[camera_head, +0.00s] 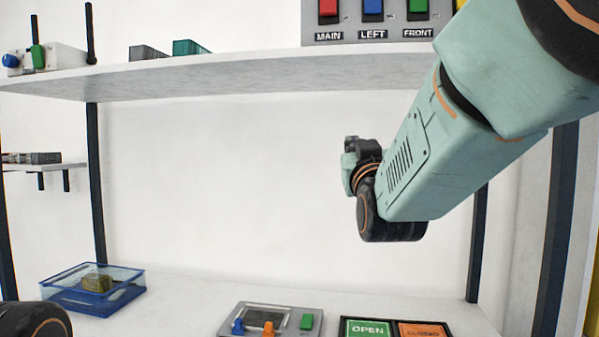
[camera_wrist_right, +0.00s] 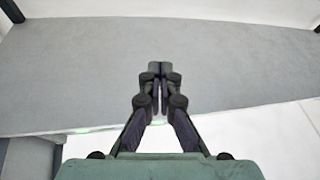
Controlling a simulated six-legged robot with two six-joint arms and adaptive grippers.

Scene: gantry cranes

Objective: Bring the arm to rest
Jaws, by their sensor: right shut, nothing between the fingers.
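My right arm (camera_head: 420,160) comes in from the upper right in the head view and reaches in front of the white back wall, between the upper shelf and the lower worktop. Its wrist end (camera_head: 352,165) is small and dark there, and the fingers cannot be made out. In the right wrist view my right gripper (camera_wrist_right: 155,70) is shut and empty, with its fingertips close together in front of a plain grey surface. My left gripper does not show.
The upper shelf (camera_head: 230,75) carries a panel (camera_head: 400,30) with coloured switches. On the worktop stand a blue clear-walled bin (camera_head: 70,299), a grey control box (camera_head: 290,312) and an open/closed sign (camera_head: 368,328). The space between shelf and worktop is mostly free.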

